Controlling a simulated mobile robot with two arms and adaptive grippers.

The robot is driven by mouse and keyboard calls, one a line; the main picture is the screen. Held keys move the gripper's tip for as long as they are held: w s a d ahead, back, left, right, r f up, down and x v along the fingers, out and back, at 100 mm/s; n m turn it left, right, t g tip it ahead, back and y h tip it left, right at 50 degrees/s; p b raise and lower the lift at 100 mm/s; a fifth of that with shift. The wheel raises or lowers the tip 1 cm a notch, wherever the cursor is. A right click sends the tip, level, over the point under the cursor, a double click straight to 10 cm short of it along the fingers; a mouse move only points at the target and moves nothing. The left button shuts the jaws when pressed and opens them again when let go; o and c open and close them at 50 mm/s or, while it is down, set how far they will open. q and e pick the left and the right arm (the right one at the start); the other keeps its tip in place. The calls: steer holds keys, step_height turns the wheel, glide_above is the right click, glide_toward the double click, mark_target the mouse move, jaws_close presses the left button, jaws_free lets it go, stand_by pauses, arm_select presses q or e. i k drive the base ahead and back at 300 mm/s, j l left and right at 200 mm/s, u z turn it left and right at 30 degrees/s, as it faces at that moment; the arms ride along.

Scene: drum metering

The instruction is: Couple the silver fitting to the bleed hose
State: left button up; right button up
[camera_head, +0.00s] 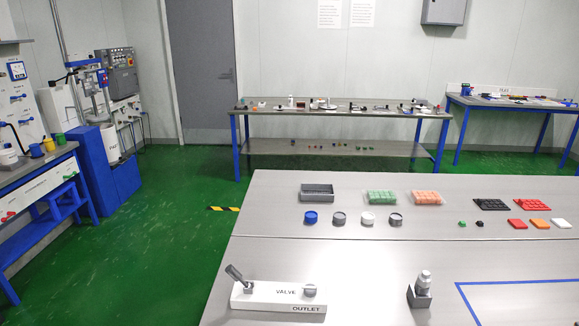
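A silver fitting-like piece (424,279) stands upright in a dark grey block (420,299) on the near table, right of the middle. I take it for the silver fitting, though it is small. I cannot make out a bleed hose for certain. Neither of my grippers is in view.
On the near table (340,253), a grey tray (317,193), green (381,197) and orange (428,198) trays, several round caps and flat coloured pieces lie farther back. Blue tape (520,282) outlines an area at right. Bare tabletop lies between the valve base and the dark block.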

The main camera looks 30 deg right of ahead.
mark_target(425, 280)
steer(key=z, duration=1.85)
